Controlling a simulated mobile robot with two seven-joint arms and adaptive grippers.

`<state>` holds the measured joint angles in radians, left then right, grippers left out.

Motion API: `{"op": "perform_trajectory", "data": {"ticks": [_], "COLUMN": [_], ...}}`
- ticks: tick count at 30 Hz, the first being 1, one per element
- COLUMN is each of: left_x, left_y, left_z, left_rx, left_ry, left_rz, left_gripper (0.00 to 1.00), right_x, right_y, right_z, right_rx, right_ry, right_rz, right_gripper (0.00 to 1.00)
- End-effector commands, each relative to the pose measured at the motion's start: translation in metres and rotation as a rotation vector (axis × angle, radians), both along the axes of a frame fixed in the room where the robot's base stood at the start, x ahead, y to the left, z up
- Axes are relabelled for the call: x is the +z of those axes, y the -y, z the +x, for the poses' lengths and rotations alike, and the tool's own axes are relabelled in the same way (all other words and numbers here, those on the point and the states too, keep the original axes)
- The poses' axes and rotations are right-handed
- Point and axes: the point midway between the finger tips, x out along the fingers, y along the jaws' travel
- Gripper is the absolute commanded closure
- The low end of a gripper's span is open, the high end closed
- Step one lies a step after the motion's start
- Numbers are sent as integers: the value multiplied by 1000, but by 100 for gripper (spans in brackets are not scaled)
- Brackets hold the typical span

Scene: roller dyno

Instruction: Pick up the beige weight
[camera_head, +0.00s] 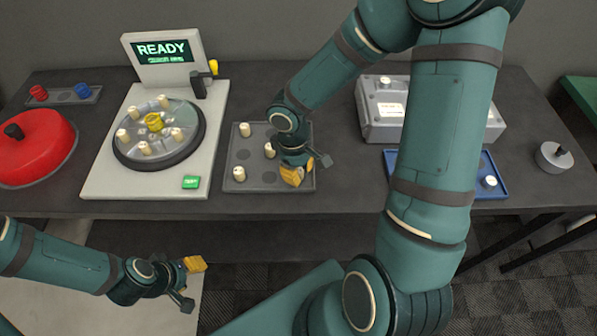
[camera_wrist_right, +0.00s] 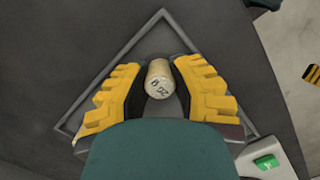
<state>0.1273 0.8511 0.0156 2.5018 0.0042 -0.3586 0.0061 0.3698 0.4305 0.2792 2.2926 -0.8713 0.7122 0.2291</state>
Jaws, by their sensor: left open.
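My right gripper (camera_head: 292,175) points down over the front right part of the grey tray (camera_head: 232,158). In the right wrist view a beige weight (camera_wrist_right: 159,78) with dark writing on top sits between the yellow fingers of the right gripper (camera_wrist_right: 158,75). Whether both fingers press on it is unclear. In the head view the gripper hides that weight. Other beige weights stand on the tray, at the back left (camera_head: 245,129), the middle (camera_head: 270,150) and the front left (camera_head: 239,173). My left gripper (camera_head: 190,282) is open and empty, low at the front left, away from the tray.
The dyno (camera_head: 90,184) left of the tray carries a round disc with several beige weights and a READY screen (camera_head: 162,51). A green button (camera_head: 191,182) sits at its front. A red dome (camera_head: 36,145) stands far left. A grey device (camera_head: 385,128) and blue tray (camera_head: 488,166) are right.

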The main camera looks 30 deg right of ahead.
Motion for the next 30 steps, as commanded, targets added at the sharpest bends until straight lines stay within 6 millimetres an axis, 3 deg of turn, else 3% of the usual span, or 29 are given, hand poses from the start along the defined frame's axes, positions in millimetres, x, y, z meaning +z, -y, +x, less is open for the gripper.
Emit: {"op": "perform_trajectory", "data": {"ticks": [11, 24, 30], "left_x": [1, 23, 30], "left_y": [0, -1, -2], "left_z": [0, 7, 9], "left_rx": [0, 13, 16], "left_ry": [1, 16, 20], "left_rz": [0, 4, 5], "left_gripper": [51, 51, 51], "right_x": [4, 79, 103], "right_y": [0, 0, 0], "right_z": [0, 1, 0], "right_rx": [-1, -1, 0], "right_ry": [0, 4, 2], "right_rz": [-1, -2, -1], "right_gripper": [96, 96, 96]}}
